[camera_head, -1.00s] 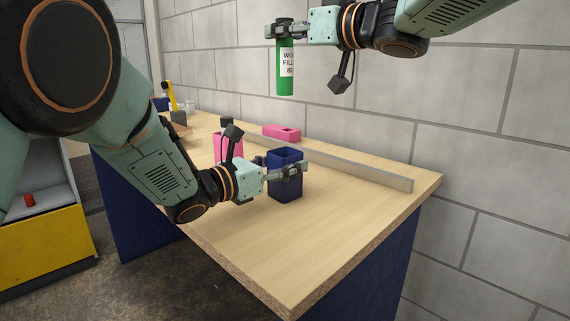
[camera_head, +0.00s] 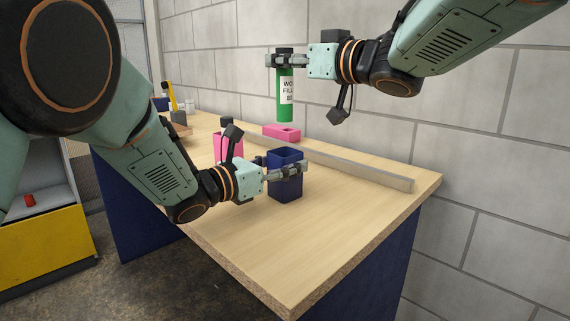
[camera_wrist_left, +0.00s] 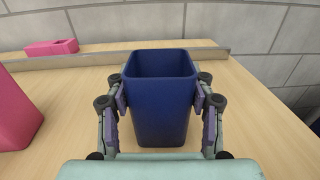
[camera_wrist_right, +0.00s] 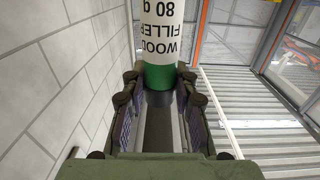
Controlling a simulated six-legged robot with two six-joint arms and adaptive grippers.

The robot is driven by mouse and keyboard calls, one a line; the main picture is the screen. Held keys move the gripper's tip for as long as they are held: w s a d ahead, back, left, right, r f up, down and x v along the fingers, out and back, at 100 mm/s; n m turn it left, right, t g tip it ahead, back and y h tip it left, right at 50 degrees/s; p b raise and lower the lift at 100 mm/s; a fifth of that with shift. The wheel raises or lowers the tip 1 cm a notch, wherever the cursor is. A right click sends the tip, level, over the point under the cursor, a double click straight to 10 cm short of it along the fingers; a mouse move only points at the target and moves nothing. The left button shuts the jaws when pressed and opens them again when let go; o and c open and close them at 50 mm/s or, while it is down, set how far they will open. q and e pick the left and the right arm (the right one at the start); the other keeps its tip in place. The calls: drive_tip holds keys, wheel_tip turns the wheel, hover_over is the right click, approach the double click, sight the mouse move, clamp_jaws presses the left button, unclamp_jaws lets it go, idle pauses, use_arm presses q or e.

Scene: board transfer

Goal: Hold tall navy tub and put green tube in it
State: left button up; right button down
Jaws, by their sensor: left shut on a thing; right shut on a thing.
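The tall navy tub (camera_head: 286,188) stands upright on the table, its open top facing up. My left gripper (camera_head: 287,172) is shut on its sides; in the left wrist view the fingers press on both side walls of the tub (camera_wrist_left: 160,105). The green tube (camera_head: 286,95), with a white label, hangs upright above the tub, apart from it. My right gripper (camera_head: 285,60) is shut on the tube near its dark top end. In the right wrist view the tube (camera_wrist_right: 160,77) shows between the fingertips. The inside bottom of the tub is hidden.
A pink tub (camera_head: 228,147) stands left of the navy tub, behind my left gripper. A low pink block with holes (camera_head: 282,132) lies farther back, near a long grey rail (camera_head: 350,168) along the wall side. The table's front right is clear.

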sight(291, 105)
drive_tip(key=shift+f, duration=4)
drive_tip(key=c, duration=1)
unclamp_jaws()
drive_tip(key=shift+o, duration=0.2)
drive_tip(key=v, duration=1.2)
drive_tip(key=shift+r, duration=0.1)
use_arm(q)
drive_tip(key=o, duration=1.2)
